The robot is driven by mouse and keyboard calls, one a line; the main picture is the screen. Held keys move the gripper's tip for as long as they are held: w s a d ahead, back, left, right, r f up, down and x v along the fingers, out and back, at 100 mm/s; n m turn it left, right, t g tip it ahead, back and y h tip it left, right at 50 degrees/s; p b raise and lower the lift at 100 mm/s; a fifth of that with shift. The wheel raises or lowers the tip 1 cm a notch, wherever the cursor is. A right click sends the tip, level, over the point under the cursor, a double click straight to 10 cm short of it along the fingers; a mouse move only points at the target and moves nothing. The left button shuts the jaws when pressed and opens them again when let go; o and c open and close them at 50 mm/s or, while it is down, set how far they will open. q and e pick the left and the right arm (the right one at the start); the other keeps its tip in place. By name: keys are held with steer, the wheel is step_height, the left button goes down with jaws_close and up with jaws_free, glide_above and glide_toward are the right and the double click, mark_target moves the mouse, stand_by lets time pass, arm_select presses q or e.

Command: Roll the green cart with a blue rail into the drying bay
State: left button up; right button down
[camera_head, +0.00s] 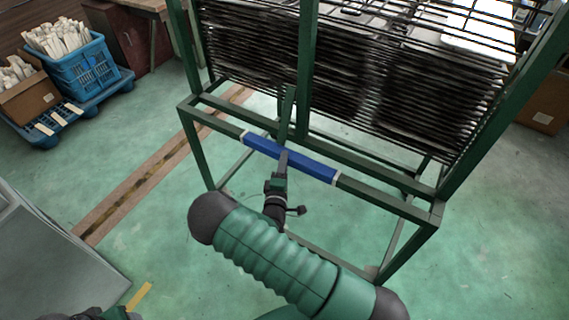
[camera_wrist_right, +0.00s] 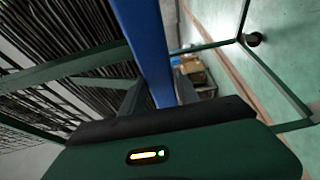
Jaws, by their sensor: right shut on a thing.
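The green cart (camera_head: 185,130) is a tall metal frame with stacked dark wire racks (camera_head: 350,75). Its blue rail (camera_head: 318,169) runs across the near side, with pale bands at its ends. My right gripper (camera_head: 283,157) is shut on the blue rail near its middle. In the right wrist view the blue rail (camera_wrist_right: 140,40) runs down between the fingers, partly hidden by the gripper body. A small part of what looks like my left gripper (camera_head: 110,313) shows at the bottom left edge; its fingers cannot be made out. I cannot identify the drying bay.
A brown strip (camera_head: 150,176) crosses the green floor left of the cart. A grey box-like unit (camera_head: 50,255) stands at the near left. Floor between is clear.

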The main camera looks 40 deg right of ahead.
steer(key=shift+w+a, duration=0.25)
steer(key=shift+a, duration=0.1)
stand_by(0.5)
steer(key=c, duration=1.3)
jaws_free()
steer(key=o, duration=0.4)
steer(key=shift+w+f, duration=0.1)
steer(key=shift+w, duration=0.05)
arm_select(q)
steer(key=shift+w+a+f, duration=0.15)
steer(key=shift+w, duration=0.15)
steer(key=shift+s, duration=0.1)
arm_select(e)
steer(key=shift+d, duration=0.1)
